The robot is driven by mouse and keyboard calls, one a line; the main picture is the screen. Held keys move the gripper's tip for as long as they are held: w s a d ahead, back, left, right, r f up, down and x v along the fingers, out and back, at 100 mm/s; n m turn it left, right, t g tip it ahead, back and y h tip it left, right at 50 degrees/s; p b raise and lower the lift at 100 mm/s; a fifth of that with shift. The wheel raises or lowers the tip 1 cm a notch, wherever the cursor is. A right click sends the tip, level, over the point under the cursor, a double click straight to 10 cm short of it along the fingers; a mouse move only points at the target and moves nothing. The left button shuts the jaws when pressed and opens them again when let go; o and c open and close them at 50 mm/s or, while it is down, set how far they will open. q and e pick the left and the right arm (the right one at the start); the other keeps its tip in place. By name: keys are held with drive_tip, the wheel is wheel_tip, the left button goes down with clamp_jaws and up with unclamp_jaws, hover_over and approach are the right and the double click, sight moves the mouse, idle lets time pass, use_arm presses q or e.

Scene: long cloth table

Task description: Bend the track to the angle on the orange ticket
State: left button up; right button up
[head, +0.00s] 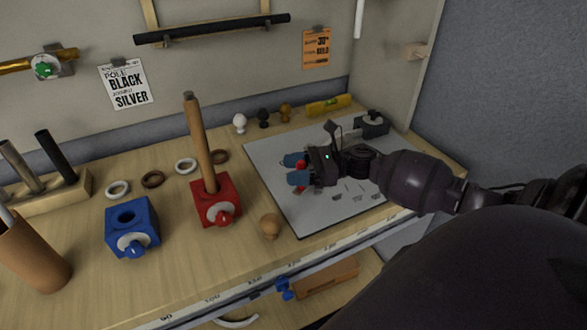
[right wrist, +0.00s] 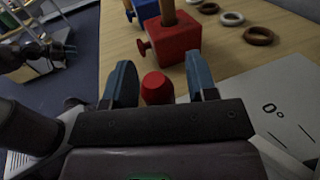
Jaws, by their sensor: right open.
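The orange ticket (head: 317,47) hangs on the back wall; its small print seems to include 30°. A grey board (head: 285,205) with printed marks lies on the table, and a "0°" mark shows in the right wrist view. A dark fixture (head: 371,124) stands at its back right. My right gripper (head: 297,170) is low over the board, its blue fingers open. A red knob (right wrist: 155,88) shows between them with gaps on both sides. My left arm shows dark in the right wrist view, its gripper (right wrist: 65,50) too unclear to read. I cannot clearly make out the track.
Left of the board stand a red block (head: 215,207) with an upright wooden pole, a blue block (head: 133,226) and several rings. A wooden ball (head: 270,225) sits by the board's left edge. A yellow level (head: 328,105) and small knobs line the back. The right wall is close.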

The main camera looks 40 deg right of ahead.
drive_tip(key=b+v, duration=0.1)
drive_tip(key=v, duration=0.9)
drive_tip(key=shift+s+d, duration=0.2)
drive_tip(key=shift+d, duration=0.1)
drive_tip(key=shift+s, duration=0.1)
